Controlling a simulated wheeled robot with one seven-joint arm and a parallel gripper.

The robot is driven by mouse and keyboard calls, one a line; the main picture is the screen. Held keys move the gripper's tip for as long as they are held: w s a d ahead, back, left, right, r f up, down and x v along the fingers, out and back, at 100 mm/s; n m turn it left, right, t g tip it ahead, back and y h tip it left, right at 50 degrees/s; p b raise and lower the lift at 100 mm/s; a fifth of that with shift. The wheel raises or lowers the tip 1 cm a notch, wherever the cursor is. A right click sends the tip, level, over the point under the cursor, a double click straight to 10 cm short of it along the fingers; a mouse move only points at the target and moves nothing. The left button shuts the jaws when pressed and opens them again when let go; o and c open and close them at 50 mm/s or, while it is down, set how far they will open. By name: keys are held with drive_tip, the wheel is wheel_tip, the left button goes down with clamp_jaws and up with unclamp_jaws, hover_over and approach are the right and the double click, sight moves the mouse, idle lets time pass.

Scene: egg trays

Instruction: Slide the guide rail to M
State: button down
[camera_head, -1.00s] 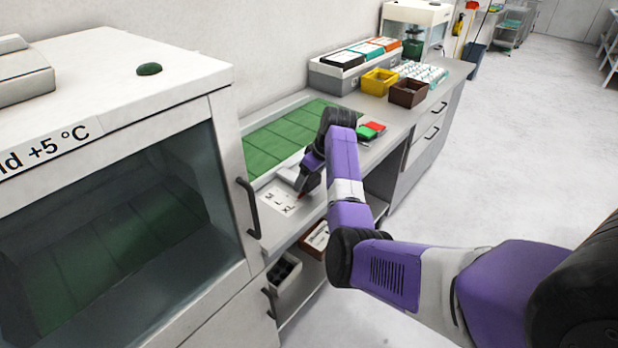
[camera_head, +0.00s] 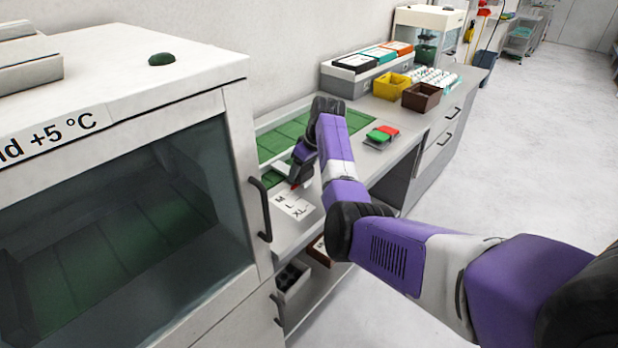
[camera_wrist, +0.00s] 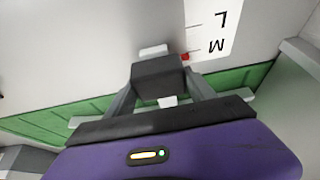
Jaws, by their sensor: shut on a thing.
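My gripper (camera_head: 296,174) is shut on the guide rail and points down at the counter; in the wrist view my gripper (camera_wrist: 158,88) has its fingers on either side of a dark block. Pale ends of the guide rail (camera_wrist: 243,95) stick out past the fingers. A small red pointer (camera_wrist: 185,57) sits by the white size card (camera_wrist: 208,22), close to the line at M. In the head view the size card (camera_head: 292,207) shows M, L and XL, and the red pointer (camera_head: 294,186) is at its M end. My gripper hides most of the rail.
A green sectioned surface (camera_head: 352,119) lies behind the gripper. Yellow (camera_head: 392,84) and brown (camera_head: 421,97) boxes stand farther back. A glass-fronted cabinet (camera_head: 120,210) with a dark handle is close on the left.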

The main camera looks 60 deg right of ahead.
drive_tip(key=shift+w+r, duration=0.1)
drive_tip(key=shift+w, duration=0.1)
drive_tip(key=shift+c, duration=1.6)
unclamp_jaws()
drive_tip(key=shift+w, duration=0.1)
drive_tip(key=v, duration=0.7)
drive_tip(key=shift+s+r, duration=0.25)
drive_tip(key=shift+r, duration=0.05)
